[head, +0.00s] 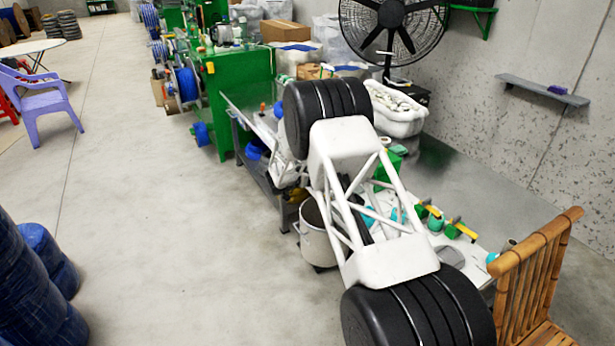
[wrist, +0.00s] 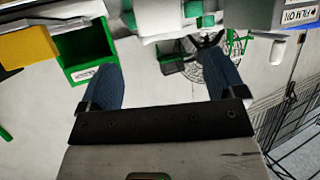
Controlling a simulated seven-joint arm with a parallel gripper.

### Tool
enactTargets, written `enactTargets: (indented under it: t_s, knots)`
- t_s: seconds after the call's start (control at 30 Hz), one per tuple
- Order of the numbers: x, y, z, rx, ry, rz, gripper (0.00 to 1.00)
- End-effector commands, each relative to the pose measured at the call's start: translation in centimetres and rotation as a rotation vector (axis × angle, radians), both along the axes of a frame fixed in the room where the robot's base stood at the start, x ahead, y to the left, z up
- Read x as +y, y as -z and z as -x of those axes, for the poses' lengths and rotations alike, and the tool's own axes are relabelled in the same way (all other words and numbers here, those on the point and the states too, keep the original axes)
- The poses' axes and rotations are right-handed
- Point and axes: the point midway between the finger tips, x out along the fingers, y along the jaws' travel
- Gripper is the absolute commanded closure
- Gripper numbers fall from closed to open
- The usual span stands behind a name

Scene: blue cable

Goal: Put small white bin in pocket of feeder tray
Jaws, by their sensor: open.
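My gripper (wrist: 163,66) shows in the wrist view with its two blue fingers wide apart and nothing between them. In the head view my white arm crosses the middle and hides much of the bench; I cannot make out the gripper there. A white bin (head: 402,124) full of pale pieces stands behind the arm in the head view; I cannot tell whether it is the small white bin. A white object (wrist: 158,20) lies beyond the fingers at the top of the wrist view, only partly seen. I cannot pick out the feeder tray or its pocket in either view.
A green open box (wrist: 88,52) is beyond the left finger in the wrist view. Wire racks (wrist: 292,125) stand at the right. In the head view, a bamboo chair (head: 535,270), a white bucket (head: 317,240) and a large fan (head: 390,25) surround the bench. Open floor lies left.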

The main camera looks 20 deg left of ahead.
Motion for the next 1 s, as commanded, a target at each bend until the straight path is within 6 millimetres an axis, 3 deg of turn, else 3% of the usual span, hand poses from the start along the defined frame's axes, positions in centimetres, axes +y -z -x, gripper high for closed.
enactTargets:
  t_s: [0.57, 0.77, 1.0]
  knots:
    - [-0.2, -0.6, -0.1, -0.002, -0.005, -0.006, 0.11]
    - [-1.4, -3.4, -0.3, -0.005, -0.039, -0.035, 0.11]
    - [-4.2, -9.6, -0.2, -0.005, -0.122, -0.096, 0.11]
